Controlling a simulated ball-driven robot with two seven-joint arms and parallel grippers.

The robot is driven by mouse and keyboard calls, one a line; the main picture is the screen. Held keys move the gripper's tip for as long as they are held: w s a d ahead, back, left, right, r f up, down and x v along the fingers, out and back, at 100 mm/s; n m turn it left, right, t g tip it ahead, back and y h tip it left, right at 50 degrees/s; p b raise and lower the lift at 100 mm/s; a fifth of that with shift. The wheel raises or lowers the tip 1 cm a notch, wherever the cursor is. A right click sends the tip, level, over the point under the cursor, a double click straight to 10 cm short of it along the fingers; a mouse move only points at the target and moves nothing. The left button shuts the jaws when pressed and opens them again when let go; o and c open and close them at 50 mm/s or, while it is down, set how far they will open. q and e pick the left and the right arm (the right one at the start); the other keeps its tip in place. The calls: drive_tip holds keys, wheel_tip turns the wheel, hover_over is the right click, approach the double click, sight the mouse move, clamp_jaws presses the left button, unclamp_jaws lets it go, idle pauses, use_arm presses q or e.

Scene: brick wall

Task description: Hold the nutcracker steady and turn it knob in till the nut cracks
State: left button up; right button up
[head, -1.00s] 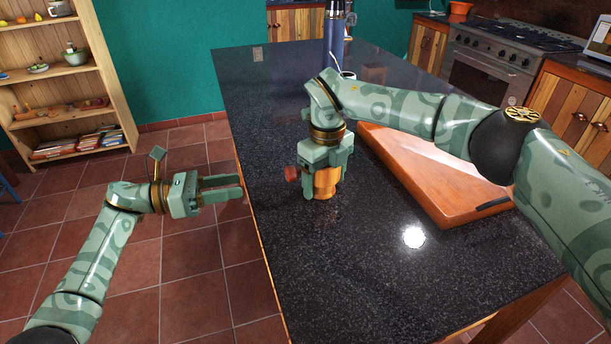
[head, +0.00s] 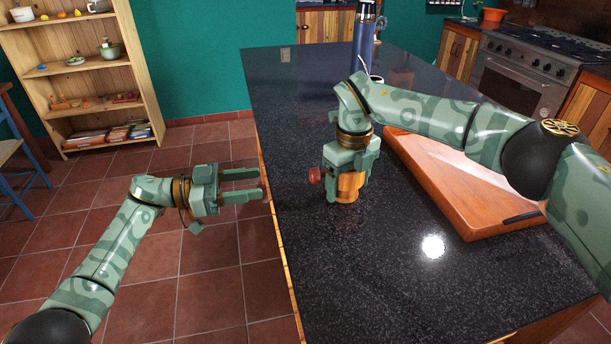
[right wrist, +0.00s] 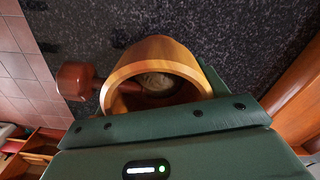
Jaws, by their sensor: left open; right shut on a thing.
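The nutcracker (head: 349,188) is an orange wooden cup standing upright on the dark counter. Its red-brown knob (head: 316,175) sticks out to the left. In the right wrist view the cup's rim (right wrist: 160,48) is seen from above, with a pale nut (right wrist: 155,82) inside and the knob (right wrist: 74,80) at left. My right gripper (head: 347,178) is shut on the nutcracker's body from above. My left gripper (head: 252,185) is open and empty, its fingers pointing right toward the counter's left edge, left of the knob and apart from it.
A wooden cutting board (head: 460,190) lies on the counter (head: 400,270) right of the nutcracker, with my right arm above it. A blue bottle (head: 364,45) stands farther back. The counter's left edge lies between my left gripper and the knob. The front of the counter is clear.

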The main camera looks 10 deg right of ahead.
sight(315, 175)
use_arm(q)
drive_tip(key=d+n, duration=0.1)
drive_tip(key=d, duration=0.3)
drive_tip(key=d+n, duration=0.1)
drive_tip(key=d, duration=0.7)
drive_tip(key=shift+w+n, duration=0.4)
drive_tip(key=c, duration=1)
